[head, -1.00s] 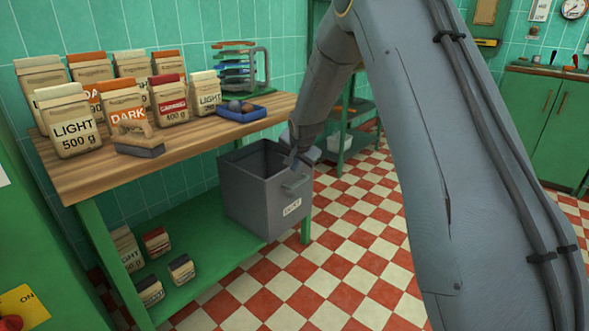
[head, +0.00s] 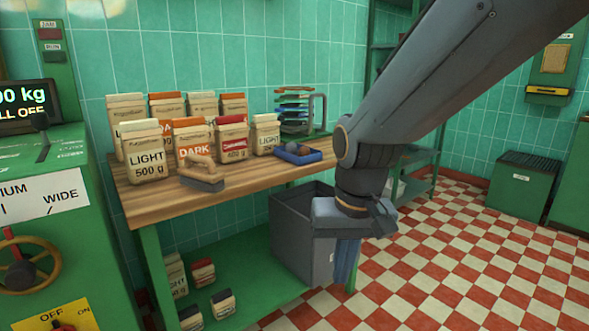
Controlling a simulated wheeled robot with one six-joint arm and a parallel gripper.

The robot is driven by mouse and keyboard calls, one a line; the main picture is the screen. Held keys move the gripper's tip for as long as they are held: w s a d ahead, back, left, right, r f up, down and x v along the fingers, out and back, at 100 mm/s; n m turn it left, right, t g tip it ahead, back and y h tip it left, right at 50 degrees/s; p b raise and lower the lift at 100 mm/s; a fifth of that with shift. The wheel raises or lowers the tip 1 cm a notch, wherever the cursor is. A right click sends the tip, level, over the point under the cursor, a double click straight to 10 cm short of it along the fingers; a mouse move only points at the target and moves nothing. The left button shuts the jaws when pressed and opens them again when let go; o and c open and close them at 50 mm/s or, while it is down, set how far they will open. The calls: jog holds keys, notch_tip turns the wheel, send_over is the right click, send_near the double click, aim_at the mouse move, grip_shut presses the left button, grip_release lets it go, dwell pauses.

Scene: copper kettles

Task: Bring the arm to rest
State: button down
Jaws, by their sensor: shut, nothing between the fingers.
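My arm (head: 450,70) reaches in from the upper right in the head view and bends down at the wrist. My gripper (head: 345,280) points downward with its fingers together and nothing between them. It hangs in front of the right side of a grey bin (head: 300,240), hiding part of it. Whether it touches the bin I cannot tell.
A wooden-topped bench (head: 150,205) holds several coffee bags (head: 147,160), a brush (head: 202,176) and a blue tray (head: 298,158). A green machine (head: 50,250) stands at the left. The checkered floor (head: 450,265) at the right is open.

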jog(key=s+n+g, duration=0.2)
jog(key=s+n, duration=0.1)
jog(key=s, duration=0.9)
jog(key=d+r+m+p, duration=0.3)
jog(key=d+r+p, duration=0.7)
jog(key=p, duration=1.1)
notch_tip(320, 180, up, 2)
jog(key=shift+d+r+m+h, duration=0.1)
jog(key=shift+d+m+h, duration=0.2)
jog(key=shift+d, duration=0.05)
jog(key=shift+s, duration=0.1)
